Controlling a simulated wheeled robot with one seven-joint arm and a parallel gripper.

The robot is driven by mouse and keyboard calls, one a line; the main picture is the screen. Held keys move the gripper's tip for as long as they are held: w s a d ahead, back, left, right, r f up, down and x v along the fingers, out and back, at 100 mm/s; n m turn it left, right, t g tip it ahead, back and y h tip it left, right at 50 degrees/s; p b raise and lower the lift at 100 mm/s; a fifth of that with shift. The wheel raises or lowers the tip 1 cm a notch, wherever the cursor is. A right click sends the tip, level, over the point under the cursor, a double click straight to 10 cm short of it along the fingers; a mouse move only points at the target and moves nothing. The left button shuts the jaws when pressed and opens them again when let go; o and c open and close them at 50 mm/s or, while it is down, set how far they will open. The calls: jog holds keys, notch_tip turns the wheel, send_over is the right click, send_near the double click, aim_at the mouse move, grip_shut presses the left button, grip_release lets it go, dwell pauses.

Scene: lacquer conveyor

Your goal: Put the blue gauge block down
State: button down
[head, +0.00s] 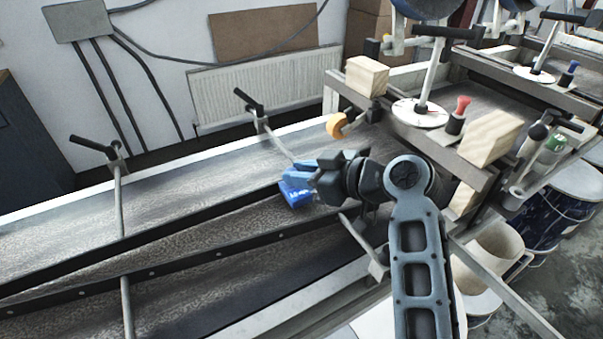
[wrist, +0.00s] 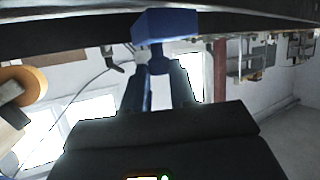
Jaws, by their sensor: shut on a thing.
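The blue gauge block (head: 295,193) is at the end of my gripper (head: 300,175) in the head view, over the conveyor (head: 190,233). In the wrist view the block (wrist: 167,25) shows between the fingertips of my gripper (wrist: 157,58), close to a dark edge or surface. My gripper is shut on the block. I cannot tell whether the block touches the belt.
Dark guide rails (head: 210,250) run along the belt, with cross rods and black handles (head: 92,145) at the sides. Wooden blocks (head: 366,76) and a red-topped knob (head: 461,106) stand on the frame at right. An orange roller (head: 337,126) sits beyond my gripper. The belt at left is clear.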

jog(key=c, duration=0.9)
grip_release()
jog(key=shift+s+f, duration=0.1)
jog(key=shift+f, duration=0.3)
jog(key=shift+r+p, duration=0.45)
jog(key=shift+p, duration=0.05)
jog(key=shift+d+r, duration=0.25)
jog(key=shift+r, duration=0.05)
jog(key=b+v, duration=0.1)
jog(key=v, duration=0.6)
jog(key=shift+r, duration=0.2)
